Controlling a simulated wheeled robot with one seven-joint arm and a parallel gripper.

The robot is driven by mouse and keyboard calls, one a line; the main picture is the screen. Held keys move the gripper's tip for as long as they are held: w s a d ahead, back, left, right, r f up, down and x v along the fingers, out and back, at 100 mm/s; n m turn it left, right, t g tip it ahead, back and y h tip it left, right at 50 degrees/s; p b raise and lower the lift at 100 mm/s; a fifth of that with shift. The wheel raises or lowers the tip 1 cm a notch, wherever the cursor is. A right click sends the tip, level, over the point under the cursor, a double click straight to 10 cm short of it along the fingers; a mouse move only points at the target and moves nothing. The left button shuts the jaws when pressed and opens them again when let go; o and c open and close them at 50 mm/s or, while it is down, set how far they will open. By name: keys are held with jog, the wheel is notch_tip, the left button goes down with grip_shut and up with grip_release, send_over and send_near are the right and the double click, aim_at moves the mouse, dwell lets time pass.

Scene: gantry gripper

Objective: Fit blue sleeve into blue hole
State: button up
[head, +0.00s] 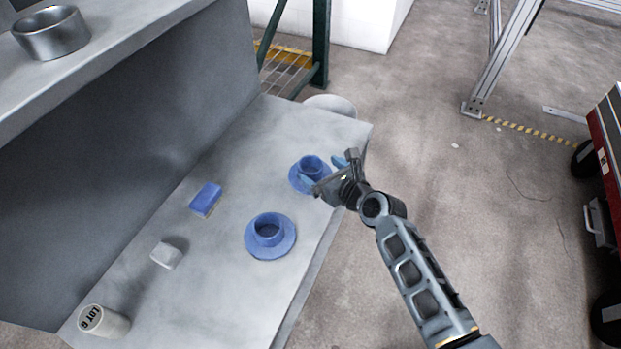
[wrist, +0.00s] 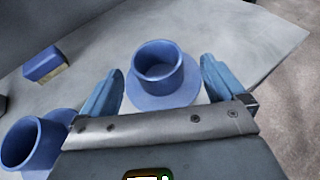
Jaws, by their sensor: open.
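Two blue round flanged pieces with raised open collars sit upright on the grey bench; I cannot tell which is the sleeve and which has the hole. The far blue piece (head: 311,164) is near the bench's far right corner. The near blue piece (head: 268,237) is closer to me and looks larger. My gripper (head: 322,174) is open at the far piece and partly hides its flange. In the wrist view the far piece (wrist: 158,64) appears between my two blue fingers (wrist: 160,80), with gaps on both sides. The near piece (wrist: 37,142) is cut off at lower left.
On the bench (head: 225,280) are a blue block (head: 206,197) with a tan underside, a small white block (head: 166,254) and a pale cylinder marked LOT 6 (head: 104,321). A metal ring (head: 51,34) sits on a raised ledge at left. Open floor lies right of the bench.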

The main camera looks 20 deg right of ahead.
aim_at(304, 163)
jog(key=b+x, duration=0.1)
jog(key=x, duration=0.1)
jog(key=b+x, duration=0.1)
jog(key=x, duration=0.1)
jog(key=shift+a+f, duration=0.25)
jog(key=shift+f, duration=0.2)
jog(key=shift+w, duration=0.4)
jog(key=c, duration=1.2)
